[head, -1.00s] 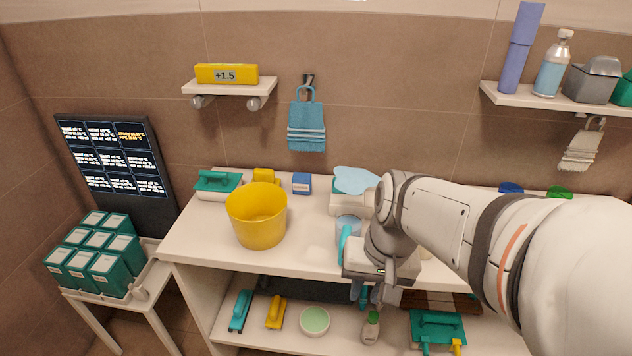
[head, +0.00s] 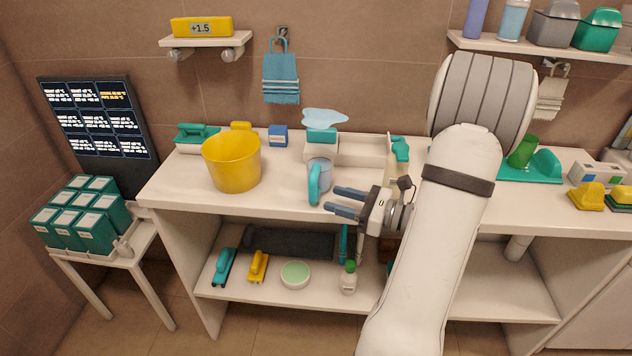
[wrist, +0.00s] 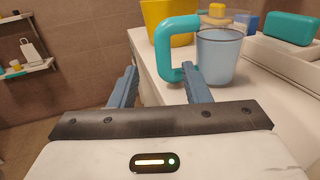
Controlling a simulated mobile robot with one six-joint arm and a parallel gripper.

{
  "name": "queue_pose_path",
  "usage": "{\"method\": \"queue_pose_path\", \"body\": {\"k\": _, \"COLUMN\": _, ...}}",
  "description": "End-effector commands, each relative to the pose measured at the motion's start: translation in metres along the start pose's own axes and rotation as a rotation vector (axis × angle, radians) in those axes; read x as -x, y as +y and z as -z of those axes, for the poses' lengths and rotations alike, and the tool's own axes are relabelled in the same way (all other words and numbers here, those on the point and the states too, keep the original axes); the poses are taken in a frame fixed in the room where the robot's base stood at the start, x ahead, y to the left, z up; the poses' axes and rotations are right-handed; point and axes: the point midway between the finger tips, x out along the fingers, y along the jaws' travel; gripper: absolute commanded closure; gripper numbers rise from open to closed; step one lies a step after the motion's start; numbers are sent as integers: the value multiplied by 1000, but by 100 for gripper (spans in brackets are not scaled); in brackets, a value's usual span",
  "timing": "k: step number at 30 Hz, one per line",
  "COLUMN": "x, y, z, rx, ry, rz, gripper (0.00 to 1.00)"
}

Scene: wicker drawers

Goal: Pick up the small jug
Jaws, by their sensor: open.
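The small jug (head: 321,176) stands upright on the white counter, with a pale blue-grey body and a teal handle facing the counter's front edge. It also shows in the wrist view, where its body (wrist: 219,58) is at the right and its handle is left of the body. My gripper (head: 334,202) is open and empty just in front of the jug's lower right, its fingers pointing left. In the wrist view the fingers (wrist: 160,88) are spread apart, with the handle beyond the right one; whether they touch is not clear.
A yellow bucket (head: 232,164) stands left of the jug. A white box with a teal block (head: 321,137) stands behind it. A spray bottle (head: 396,158) is to the right. The lower shelf (head: 320,291) holds a bowl (head: 295,274) and a small bottle (head: 348,277).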

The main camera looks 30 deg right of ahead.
Motion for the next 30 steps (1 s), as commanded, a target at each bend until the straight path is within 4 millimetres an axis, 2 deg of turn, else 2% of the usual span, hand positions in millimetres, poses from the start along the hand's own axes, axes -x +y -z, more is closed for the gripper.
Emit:
{"method": "queue_pose_path", "body": {"k": 8, "x": -27, "y": -3, "z": 1, "rx": 2, "ry": 2, "rz": 5, "gripper": 57}}
{"method": "queue_pose_path", "body": {"k": 16, "x": -62, "y": -7, "z": 2, "rx": 2, "ry": 3, "rz": 8, "gripper": 57}}
{"method": "queue_pose_path", "body": {"k": 25, "x": -66, "y": -8, "z": 2, "rx": 3, "ry": 4, "rz": 12, "gripper": 57}}
{"method": "queue_pose_path", "body": {"k": 30, "x": -66, "y": -8, "z": 2, "rx": 3, "ry": 4, "rz": 12, "gripper": 71}}
